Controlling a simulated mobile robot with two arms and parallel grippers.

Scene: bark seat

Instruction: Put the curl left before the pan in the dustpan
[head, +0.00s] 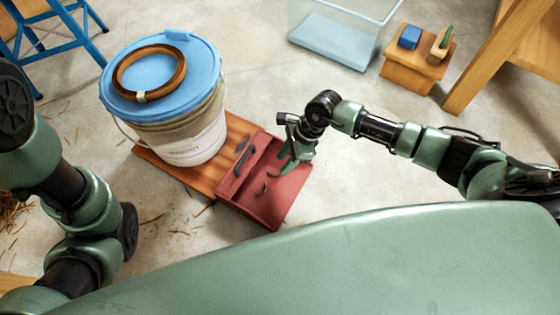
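A red dustpan (285,200) with a dark handle (243,160) lies at the middle of the head view, partly on a wooden board. Small brown curls (262,188) show over the pan's red surface; I cannot tell which is the task's curl. My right gripper (289,165) points down at the pan's right part, close over it. Its fingers are small and partly hidden by the wrist, so I cannot tell whether they are open or hold anything. My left arm is at the left edge; its gripper is out of view.
A white bucket (190,140) with a blue lid and a brown ring (150,72) stands on the wooden board (172,172), left of the pan. A clear bin (335,40) and a small wooden stool (408,75) stand behind. Bark shreds litter the floor at left.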

